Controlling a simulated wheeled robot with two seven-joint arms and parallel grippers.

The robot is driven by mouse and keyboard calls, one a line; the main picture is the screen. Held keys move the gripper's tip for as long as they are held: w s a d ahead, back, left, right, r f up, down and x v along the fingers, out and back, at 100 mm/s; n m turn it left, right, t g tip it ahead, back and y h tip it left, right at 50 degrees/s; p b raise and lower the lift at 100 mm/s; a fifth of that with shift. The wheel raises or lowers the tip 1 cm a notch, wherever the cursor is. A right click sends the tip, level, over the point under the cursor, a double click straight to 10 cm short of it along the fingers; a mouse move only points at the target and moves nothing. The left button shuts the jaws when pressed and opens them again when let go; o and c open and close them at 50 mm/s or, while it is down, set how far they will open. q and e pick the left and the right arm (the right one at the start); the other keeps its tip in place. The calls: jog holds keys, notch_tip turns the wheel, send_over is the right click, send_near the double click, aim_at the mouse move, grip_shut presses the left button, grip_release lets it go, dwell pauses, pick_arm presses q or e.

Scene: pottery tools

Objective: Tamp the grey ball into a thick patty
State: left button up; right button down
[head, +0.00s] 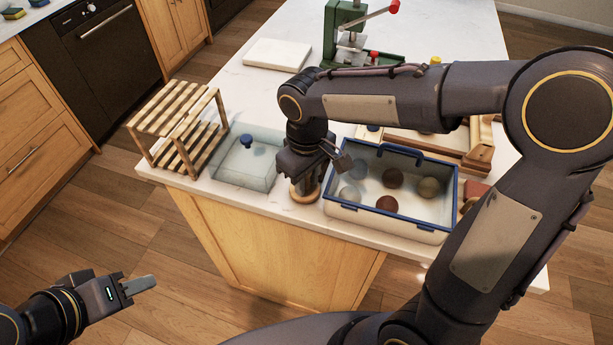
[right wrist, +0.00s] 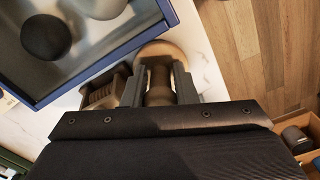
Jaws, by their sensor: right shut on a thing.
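My right gripper (head: 306,172) is shut on a wooden tamper (head: 306,193) at the front edge of the counter, just left of the clear bin. In the right wrist view the tamper's round wooden disc (right wrist: 163,52) shows beyond the fingers, which grip its handle. Whether it touches the counter I cannot tell. The clear blue-rimmed bin (head: 440,222) holds several balls; a pale grey ball (head: 349,195) lies at its left and an olive-grey ball (head: 428,187) at its right. My left gripper (head: 140,286) is low at the left, away from the counter; its finger gap is unclear.
A clear lid or box with a blue knob (head: 247,142) lies left of the tamper. A slatted wooden rack (head: 180,112) stands at the left corner. A white slab (head: 277,54) and a green press (head: 345,25) are farther back. My right arm hides part of the counter.

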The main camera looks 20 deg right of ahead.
jog(key=shift+f, duration=0.35)
dwell(0.3)
jog(key=c, duration=1.1)
grip_release()
jog(key=shift+r, duration=0.1)
